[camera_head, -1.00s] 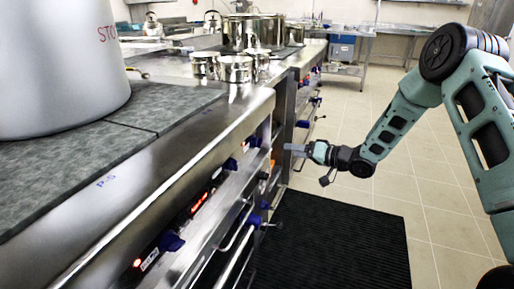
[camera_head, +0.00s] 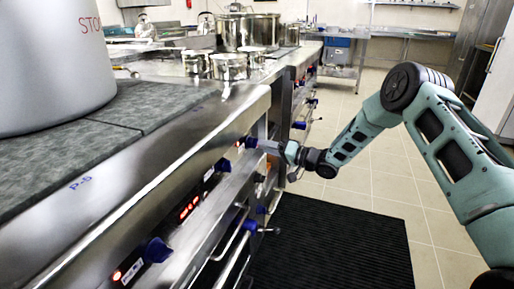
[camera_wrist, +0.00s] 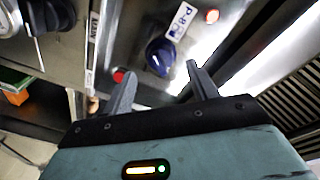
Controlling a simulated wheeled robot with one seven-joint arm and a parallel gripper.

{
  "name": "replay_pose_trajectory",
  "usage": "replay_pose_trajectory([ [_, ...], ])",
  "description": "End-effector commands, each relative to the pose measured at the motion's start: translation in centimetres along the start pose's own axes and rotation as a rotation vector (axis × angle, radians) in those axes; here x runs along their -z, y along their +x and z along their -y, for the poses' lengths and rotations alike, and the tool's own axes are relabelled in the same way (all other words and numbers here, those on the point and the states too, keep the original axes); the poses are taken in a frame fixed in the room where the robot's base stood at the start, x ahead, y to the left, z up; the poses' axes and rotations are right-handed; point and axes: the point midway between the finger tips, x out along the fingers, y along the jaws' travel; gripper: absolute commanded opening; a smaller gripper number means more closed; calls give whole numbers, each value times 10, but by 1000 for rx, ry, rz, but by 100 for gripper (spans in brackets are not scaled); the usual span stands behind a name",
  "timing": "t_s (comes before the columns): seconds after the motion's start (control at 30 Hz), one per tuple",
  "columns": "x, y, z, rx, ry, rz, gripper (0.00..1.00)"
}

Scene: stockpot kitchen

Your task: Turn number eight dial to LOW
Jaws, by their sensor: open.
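A blue dial (camera_wrist: 160,57) sits on the steel front panel in the wrist view, beside a white label (camera_wrist: 182,20) that appears to read P-8. My gripper (camera_wrist: 163,86) is open and empty, one finger to each side just short of the dial, which lies ahead of the gap between the tips. I cannot tell whether either finger touches it. In the head view my gripper (camera_head: 264,146) is at the far end of the near range's panel, right beside a small blue dial (camera_head: 250,142). The dial's setting marks are not readable.
Other blue dials (camera_head: 157,250) and red displays (camera_head: 189,208) line the near panel. A blue-ended oven rail (camera_head: 250,227) runs below. A big stockpot (camera_head: 50,65) stands on the left, and several steel pots (camera_head: 230,66) farther back. A black mat (camera_head: 335,245) covers open floor.

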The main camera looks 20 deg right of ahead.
Motion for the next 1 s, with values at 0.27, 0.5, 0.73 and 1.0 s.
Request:
replay_pose_trajectory([
  [0.27,0,39,0,1,-2,0,58],
  [0.5,0,47,0,-1,0,0,58],
  [0.73,0,47,0,-1,0,0,44],
  [1.0,0,47,0,-1,-2,0,14],
])
